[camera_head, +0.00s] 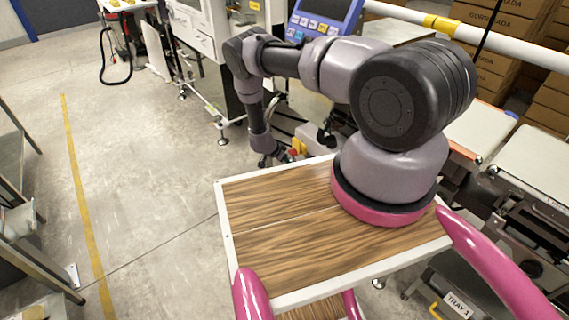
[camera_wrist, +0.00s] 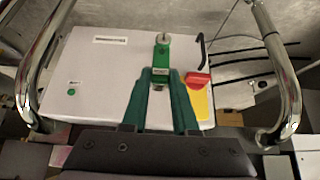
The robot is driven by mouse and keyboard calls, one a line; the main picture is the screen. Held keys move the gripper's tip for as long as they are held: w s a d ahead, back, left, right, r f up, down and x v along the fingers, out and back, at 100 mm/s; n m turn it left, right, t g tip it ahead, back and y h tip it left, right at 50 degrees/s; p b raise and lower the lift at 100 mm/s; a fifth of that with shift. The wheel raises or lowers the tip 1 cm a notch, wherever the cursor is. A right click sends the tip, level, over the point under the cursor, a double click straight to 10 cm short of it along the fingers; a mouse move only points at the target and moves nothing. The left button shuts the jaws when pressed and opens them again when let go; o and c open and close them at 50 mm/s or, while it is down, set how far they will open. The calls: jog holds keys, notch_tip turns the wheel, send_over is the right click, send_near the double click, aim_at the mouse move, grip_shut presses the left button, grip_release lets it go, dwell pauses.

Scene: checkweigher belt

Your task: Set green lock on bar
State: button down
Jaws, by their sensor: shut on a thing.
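In the wrist view my gripper (camera_wrist: 161,78) is shut on the green lock (camera_wrist: 162,54), which sits between the fingertips with a pale round metal end pointing away. The lock is over the light top of a box (camera_wrist: 95,70). Just right of it are a red handle (camera_wrist: 197,79) on a yellow plate (camera_wrist: 201,103) and a thin black bent bar (camera_wrist: 202,50). The lock appears apart from that bar. I cannot tell for sure which bar is the task's. In the head view my gripper (camera_head: 271,158) is small and dark, beside the red and yellow switch; the lock cannot be made out.
Curved chrome rails stand left (camera_wrist: 36,60) and right (camera_wrist: 276,70) of the box in the wrist view. In the head view, machines stand behind my arm, conveyors (camera_head: 480,130) and stacked cartons (camera_head: 500,60) lie right, and open floor (camera_head: 140,170) lies left.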

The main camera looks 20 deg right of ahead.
jog(key=w+d, duration=0.3)
jog(key=d, duration=0.7)
jog(key=shift+w+d, duration=0.2)
jog(key=shift+w, duration=0.2)
dwell(0.6)
jog(key=shift+r, duration=0.1)
jog(key=shift+f, duration=0.25)
dwell(0.3)
jog(key=shift+f, duration=0.75)
jog(key=shift+f, duration=0.25)
jog(key=shift+f, duration=1.15)
jog(key=c, duration=0.6)
grip_release()
jog(key=shift+r, duration=0.1)
